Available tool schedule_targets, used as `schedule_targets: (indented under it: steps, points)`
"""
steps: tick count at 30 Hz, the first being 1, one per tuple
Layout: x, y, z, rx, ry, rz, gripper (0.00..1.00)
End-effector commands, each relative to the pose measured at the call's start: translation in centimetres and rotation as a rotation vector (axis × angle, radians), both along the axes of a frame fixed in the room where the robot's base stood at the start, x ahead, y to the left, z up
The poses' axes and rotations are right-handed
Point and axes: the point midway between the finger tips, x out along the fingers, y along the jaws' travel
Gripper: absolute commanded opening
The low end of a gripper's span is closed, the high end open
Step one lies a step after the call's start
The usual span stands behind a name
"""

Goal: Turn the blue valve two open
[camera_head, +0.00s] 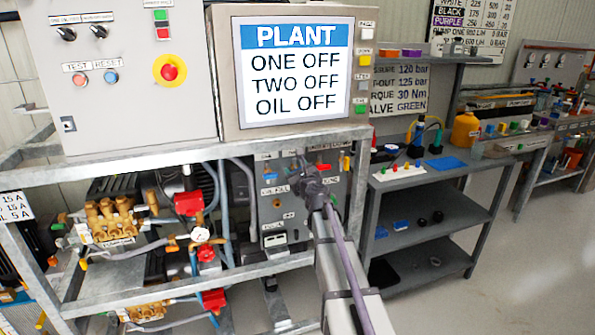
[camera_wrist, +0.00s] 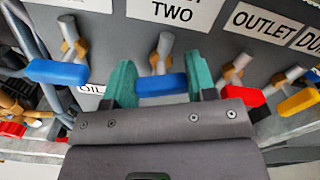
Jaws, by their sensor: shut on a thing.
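In the wrist view, the blue valve two handle (camera_wrist: 162,86) lies crosswise below a brass and grey valve stem, under a label (camera_wrist: 172,12) reading "TWO". My gripper (camera_wrist: 161,84) has one teal finger at each end of this handle and is shut on it. In the head view, my gripper (camera_head: 308,178) is at the front of the grey valve panel (camera_head: 270,215), and it hides the handle there. The plant screen (camera_head: 293,70) reads "ONE OFF, TWO OFF, OIL OFF".
Another blue valve handle (camera_wrist: 57,72) is to the left of my gripper. A red handle (camera_wrist: 243,97) is close on the right, with a yellow handle (camera_wrist: 299,102) beyond it. Frame rails (camera_head: 180,288) run below the panel. Shelves (camera_head: 430,212) stand to the right.

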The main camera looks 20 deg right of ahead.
Motion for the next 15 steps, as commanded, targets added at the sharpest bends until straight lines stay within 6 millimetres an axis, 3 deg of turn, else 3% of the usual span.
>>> schedule_targets:
  steps: [15]
  points:
    - [-0.01, 0.29, -0.24, -0.485, 0.054, 0.000, 0.27]
